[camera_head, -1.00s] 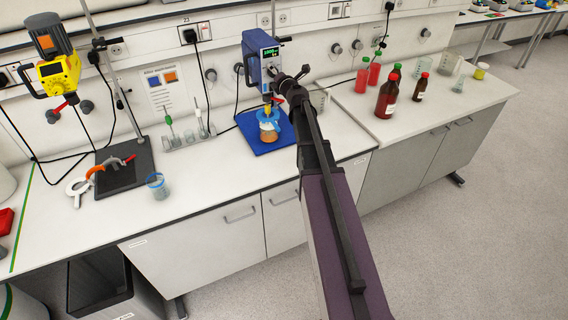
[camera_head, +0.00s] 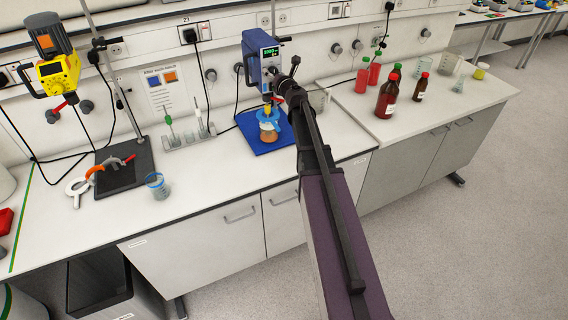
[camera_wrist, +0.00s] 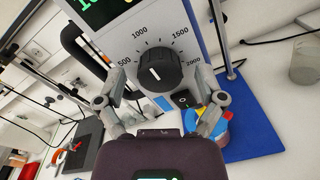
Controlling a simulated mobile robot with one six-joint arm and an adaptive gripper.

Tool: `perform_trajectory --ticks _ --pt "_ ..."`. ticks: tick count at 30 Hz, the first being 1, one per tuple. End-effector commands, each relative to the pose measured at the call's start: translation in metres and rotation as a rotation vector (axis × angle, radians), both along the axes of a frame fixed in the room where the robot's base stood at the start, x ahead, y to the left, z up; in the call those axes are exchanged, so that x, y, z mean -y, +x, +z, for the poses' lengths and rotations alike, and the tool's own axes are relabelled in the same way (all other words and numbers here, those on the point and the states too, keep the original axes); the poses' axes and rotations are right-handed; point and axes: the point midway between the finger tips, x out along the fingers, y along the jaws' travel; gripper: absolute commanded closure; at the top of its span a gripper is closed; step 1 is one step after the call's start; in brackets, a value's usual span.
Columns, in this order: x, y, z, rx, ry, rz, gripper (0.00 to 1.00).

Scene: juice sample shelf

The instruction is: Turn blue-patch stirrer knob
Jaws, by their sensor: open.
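The blue stirrer (camera_head: 262,62) stands over a blue base (camera_head: 262,139), with a lit green display. Its black knob (camera_wrist: 160,68) sits on a white dial marked 500 to 2000 in the wrist view, with a small white mark on its face. A small blue patch (camera_wrist: 162,103) shows below the knob. My gripper (camera_wrist: 160,78) is open in the wrist view, one finger on each side of the knob; contact is not clear. In the head view, my gripper (camera_head: 284,82) is at the stirrer's front right and hides part of it. A vessel with orange liquid (camera_head: 268,135) stands below the stirrer.
A yellow stirrer (camera_head: 60,76) hangs at the left above a black base plate (camera_head: 125,172). A blue-rimmed beaker (camera_head: 157,187) stands on the bench. Brown bottles (camera_head: 386,96) and red-filled bottles (camera_head: 362,78) stand at the right. The bench front is mostly clear.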

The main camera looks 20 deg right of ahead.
Motion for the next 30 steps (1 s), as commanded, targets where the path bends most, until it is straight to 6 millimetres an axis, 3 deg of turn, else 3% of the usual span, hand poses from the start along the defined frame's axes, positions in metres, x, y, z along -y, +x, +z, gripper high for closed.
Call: perform_trajectory --ticks 30 --pt "-0.0004 0.0000 -0.0007 0.022 -0.596 0.000 0.12"
